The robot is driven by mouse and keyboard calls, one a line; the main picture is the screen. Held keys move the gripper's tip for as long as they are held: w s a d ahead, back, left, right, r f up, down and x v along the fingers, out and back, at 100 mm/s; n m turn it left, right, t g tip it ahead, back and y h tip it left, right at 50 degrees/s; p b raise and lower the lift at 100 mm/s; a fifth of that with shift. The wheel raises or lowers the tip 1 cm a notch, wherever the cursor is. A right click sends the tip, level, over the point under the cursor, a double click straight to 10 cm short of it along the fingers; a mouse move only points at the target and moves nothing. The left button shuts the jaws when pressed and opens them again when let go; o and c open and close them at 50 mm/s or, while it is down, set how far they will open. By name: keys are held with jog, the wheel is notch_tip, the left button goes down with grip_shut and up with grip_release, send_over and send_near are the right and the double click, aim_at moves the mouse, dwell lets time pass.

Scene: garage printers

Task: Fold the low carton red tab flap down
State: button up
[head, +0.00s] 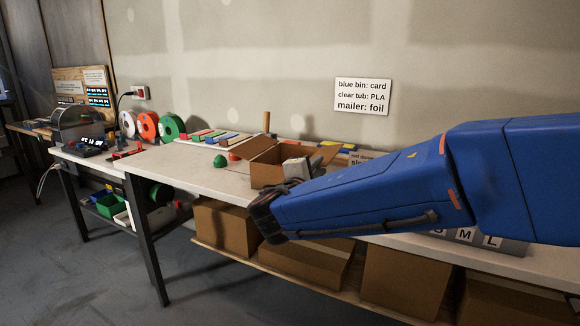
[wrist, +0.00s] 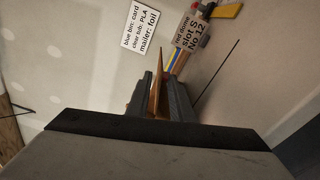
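The low brown carton (head: 262,165) stands on the long workbench with its top flaps spread open. A flap (head: 325,154) sticks out at its right side. My gripper (head: 306,166) is at the carton's right side, partly hidden behind my blue arm. In the wrist view, the two dark fingers of my gripper (wrist: 160,98) stand close together with a thin brown cardboard piece (wrist: 157,96) between them, seen nearly edge-on. I cannot tell whether they press on it. No red tab is clearly visible.
Filament spools (head: 148,126) stand farther left. A wall sign (head: 362,96) hangs behind. Brown boxes (head: 303,262) fill the lower shelf.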

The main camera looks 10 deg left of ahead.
grip_shut()
jog(key=shift+w+a+r+n, duration=0.15)
jog(key=shift+r+n, duration=0.15)
jog(key=shift+n, duration=0.45)
jog(key=shift+s+a+r+n, duration=0.15)
jog(key=shift+r+n, duration=0.2)
jog(key=shift+n, duration=0.35)
jog(key=shift+w+a+r+n, duration=0.15)
jog(key=shift+r+n, duration=0.15)
jog(key=shift+n, duration=0.45)
jog(key=shift+w+a+r+n, duration=0.1)
jog(key=shift+a+r+n, duration=0.15)
jog(key=shift+n, duration=0.5)
jog(key=shift+w+a+r+n, duration=0.1)
jog(key=shift+a+r+n, duration=0.15)
jog(key=shift+n, duration=0.55)
jog(key=shift+a+r+n, duration=0.2)
jog(key=shift+a+n, duration=0.1)
jog(key=shift+n, duration=0.45)
